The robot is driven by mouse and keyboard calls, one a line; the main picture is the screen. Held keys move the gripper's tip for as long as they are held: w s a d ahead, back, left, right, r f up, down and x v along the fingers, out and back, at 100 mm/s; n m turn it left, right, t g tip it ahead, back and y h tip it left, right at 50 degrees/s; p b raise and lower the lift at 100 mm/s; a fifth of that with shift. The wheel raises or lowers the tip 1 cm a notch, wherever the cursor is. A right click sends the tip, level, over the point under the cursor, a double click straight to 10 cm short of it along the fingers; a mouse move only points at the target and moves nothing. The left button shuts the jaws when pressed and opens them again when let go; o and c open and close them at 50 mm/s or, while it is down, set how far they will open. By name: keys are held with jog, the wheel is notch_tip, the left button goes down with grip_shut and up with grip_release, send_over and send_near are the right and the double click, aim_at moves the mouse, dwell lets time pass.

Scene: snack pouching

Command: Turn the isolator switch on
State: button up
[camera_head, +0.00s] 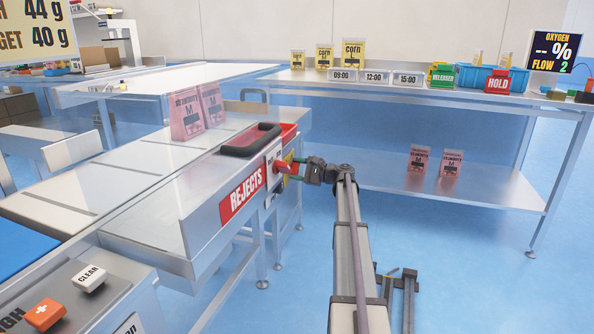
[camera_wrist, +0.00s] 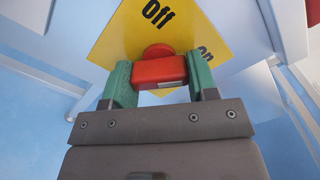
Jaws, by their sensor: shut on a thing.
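The isolator switch has a red handle (camera_wrist: 158,71) in front of a yellow plate (camera_wrist: 130,35) marked "Off" and "on" in the wrist view. The handle lies level across that view, and its back part meets the plate. My gripper (camera_wrist: 160,82) has its two green fingers on either side of the handle, shut on it. In the head view the red handle (camera_head: 287,168) is on the end of the rejects unit, with my gripper (camera_head: 299,167) at it. The yellow plate is partly hidden there. I cannot tell which mark the handle points to.
The rejects box (camera_head: 243,195) with a black handle on its lid stands just left of my gripper. A steel table (camera_head: 440,97) with pouches, time signs and blue bins stands behind, with pink pouches on its lower shelf. The floor to the right is clear.

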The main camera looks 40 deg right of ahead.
jog(key=shift+m, duration=0.8)
jog(key=o, duration=0.9)
jog(key=shift+s, duration=0.1)
jog(key=v, duration=1)
jog(key=shift+s+d, duration=0.2)
jog(key=shift+s, duration=0.05)
